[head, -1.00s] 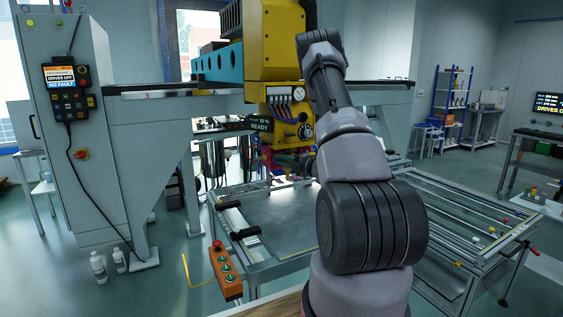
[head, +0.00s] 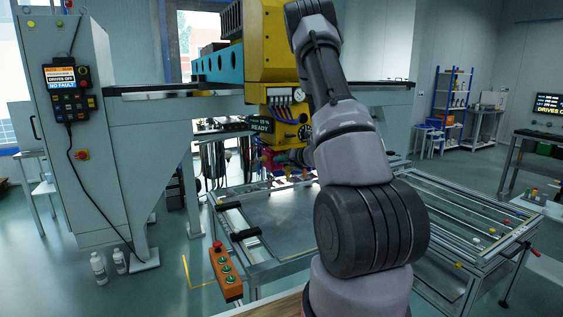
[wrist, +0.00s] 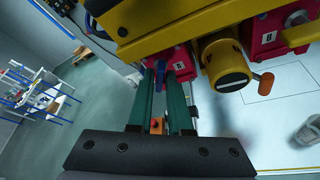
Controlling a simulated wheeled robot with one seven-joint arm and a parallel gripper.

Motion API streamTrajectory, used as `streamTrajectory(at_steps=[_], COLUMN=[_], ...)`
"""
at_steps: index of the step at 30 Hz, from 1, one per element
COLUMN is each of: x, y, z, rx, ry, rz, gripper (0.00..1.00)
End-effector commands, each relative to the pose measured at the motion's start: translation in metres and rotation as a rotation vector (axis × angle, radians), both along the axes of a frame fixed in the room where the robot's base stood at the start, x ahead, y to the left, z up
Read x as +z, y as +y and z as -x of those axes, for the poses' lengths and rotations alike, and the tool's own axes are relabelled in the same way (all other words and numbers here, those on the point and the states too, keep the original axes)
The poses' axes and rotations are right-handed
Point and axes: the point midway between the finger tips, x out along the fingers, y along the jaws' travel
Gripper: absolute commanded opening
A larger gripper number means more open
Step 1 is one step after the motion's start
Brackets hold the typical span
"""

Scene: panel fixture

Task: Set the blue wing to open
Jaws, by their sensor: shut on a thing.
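In the wrist view, my gripper (wrist: 161,82) has two long green fingers reaching up to a red block (wrist: 181,62) under a yellow machine body. The blue wing (wrist: 160,72) is a small blue piece at this block, between the fingertips. The fingers are shut on it. The fingers hide part of the wing, so its exact angle is hard to read. In the head view, my arm covers most of the gripper and the wing cannot be made out.
A yellow round knob (wrist: 229,70) with an orange handle (wrist: 263,81) sits just right of the gripper. A second red block (wrist: 265,36) is beyond it. The yellow machine head (head: 273,50) hangs above a flat panel table (head: 285,225). An orange button box (head: 225,272) is at the front left.

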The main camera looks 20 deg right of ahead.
Motion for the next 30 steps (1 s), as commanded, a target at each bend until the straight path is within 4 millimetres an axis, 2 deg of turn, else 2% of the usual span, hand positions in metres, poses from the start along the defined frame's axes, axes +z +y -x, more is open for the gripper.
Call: streamTrajectory(at_steps=[15, 30], x=[0.0003, 0.0002], y=[0.0034, 0.003], z=[0.0005, 0.0006], rx=[0.001, 0.0], ry=[-0.013, -0.017], rz=[0.425, 0.576], gripper=[0.0, 0.0])
